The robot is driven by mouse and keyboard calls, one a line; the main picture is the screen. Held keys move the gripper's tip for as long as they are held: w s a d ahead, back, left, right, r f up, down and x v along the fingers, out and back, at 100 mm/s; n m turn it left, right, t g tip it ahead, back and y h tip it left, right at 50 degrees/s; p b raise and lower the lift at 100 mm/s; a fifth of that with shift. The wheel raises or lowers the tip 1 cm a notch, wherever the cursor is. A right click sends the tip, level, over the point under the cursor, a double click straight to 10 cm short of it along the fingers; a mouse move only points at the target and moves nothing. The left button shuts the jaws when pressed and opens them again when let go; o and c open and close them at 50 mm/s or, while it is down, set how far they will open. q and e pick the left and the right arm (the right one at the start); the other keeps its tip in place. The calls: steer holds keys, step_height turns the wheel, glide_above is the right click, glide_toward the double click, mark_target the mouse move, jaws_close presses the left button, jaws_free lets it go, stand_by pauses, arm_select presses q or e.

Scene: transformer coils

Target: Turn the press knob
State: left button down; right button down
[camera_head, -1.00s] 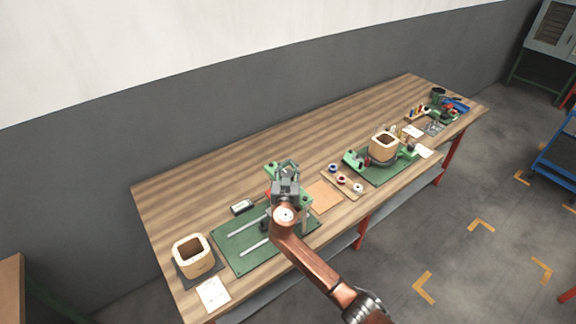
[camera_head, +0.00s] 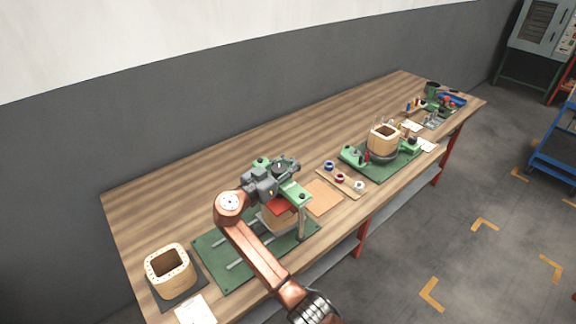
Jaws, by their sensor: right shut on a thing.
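The press stands on a green base plate (camera_head: 209,263) at the front of the bench, with a green top (camera_head: 301,197), a metal post (camera_head: 301,225) and a red pressing plate (camera_head: 283,207). A pale wooden block or coil (camera_head: 277,221) sits under the red plate, partly covered by my arm. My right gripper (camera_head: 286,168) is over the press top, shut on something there. The knob is hidden by the gripper, so I cannot see its angle. My left gripper is not in view.
A hollow wooden coil (camera_head: 169,272) stands on a dark mat at the left end, near a paper sheet (camera_head: 196,310). A tray of tape rolls (camera_head: 341,181) and a second green fixture (camera_head: 381,167) with a coil stand to the right. The bench's back strip is clear.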

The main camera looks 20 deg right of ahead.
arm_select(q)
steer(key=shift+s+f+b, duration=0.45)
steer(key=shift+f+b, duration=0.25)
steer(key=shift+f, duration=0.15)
arm_select(e)
steer(key=shift+s+a+f+m+g+h, duration=0.15)
steer(key=shift+m+g+h, duration=0.25)
steer(key=shift+g, duration=0.3)
arm_select(q)
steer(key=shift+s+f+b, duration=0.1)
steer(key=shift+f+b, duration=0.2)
steer(key=shift+b, duration=0.05)
arm_select(e)
steer(key=shift+s+m+g, duration=0.1)
steer(key=shift+m+g, duration=0.2)
steer(key=shift+g+b, duration=0.3)
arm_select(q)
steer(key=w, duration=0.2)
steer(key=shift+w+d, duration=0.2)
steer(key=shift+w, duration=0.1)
arm_select(e)
steer(key=shift+s, duration=0.1)
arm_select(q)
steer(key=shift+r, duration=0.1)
arm_select(e)
steer(key=shift+m+h, duration=0.3)
